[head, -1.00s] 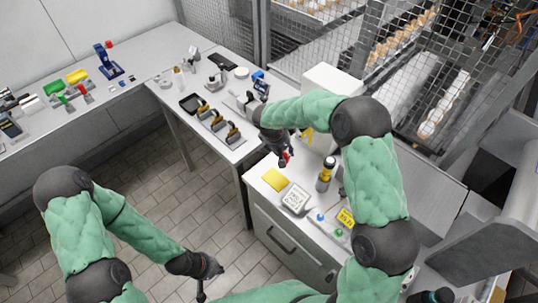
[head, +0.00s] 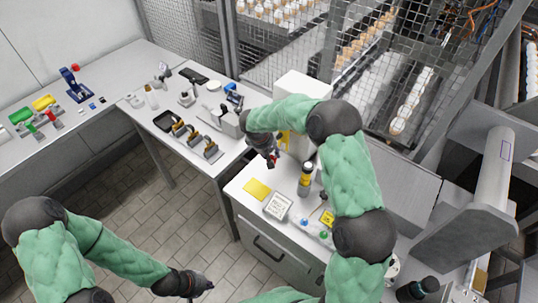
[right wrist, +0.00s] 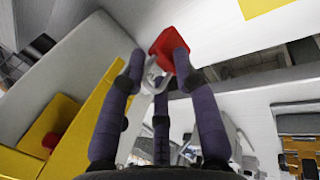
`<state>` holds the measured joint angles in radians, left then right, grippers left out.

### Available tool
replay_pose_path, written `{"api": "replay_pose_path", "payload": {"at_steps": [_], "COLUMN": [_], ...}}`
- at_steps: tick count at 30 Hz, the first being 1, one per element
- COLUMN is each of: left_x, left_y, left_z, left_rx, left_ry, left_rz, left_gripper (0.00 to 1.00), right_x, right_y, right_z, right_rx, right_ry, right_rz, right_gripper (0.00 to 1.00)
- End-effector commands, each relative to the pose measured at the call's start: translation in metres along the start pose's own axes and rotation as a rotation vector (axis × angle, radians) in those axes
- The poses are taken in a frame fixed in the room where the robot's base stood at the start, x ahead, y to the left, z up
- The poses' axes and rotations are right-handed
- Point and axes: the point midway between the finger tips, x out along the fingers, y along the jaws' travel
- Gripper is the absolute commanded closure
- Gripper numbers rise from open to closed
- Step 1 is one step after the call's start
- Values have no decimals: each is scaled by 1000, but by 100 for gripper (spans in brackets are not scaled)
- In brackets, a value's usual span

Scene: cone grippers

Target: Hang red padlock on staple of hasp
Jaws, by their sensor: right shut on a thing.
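My right gripper (head: 273,161) is above the back left of the white counter, just in front of a white box (head: 302,90). In the right wrist view its purple fingers (right wrist: 158,75) are shut around the silver shackle of the red padlock (right wrist: 170,48). The padlock body sticks out beyond the fingertips; only a bit of red shows in the head view. A yellow part (head: 285,138) on the box is partly hidden by my right arm; I cannot make out the hasp's staple. My left gripper (head: 198,286) is low over the floor, apart from everything, its finger opening unclear.
On the counter are a yellow pad (head: 257,189), a white device (head: 277,206), and a black-and-yellow bottle (head: 305,180). The side table holds a black tray (head: 164,121) and several small fixtures. A mesh fence (head: 200,35) stands behind.

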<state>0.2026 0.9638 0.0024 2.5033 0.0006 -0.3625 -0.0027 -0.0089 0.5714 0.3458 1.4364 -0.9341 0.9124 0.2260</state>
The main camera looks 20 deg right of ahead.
Motion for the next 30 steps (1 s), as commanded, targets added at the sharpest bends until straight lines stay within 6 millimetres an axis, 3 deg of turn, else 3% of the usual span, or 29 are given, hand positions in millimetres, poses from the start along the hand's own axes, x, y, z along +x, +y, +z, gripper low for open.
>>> {"api": "replay_pose_path", "payload": {"at_steps": [20, 30], "left_x": [-11, 0], "left_y": [4, 0], "left_z": [0, 0], "left_rx": [0, 0], "left_ry": [0, 0], "left_rz": [0, 0], "left_gripper": [100, 100], "right_x": [14, 28], "right_y": [32, 38], "right_z": [-5, -6], "right_rx": [2, 2], "right_ry": [0, 1], "right_rz": [1, 1], "right_gripper": [100, 100]}}
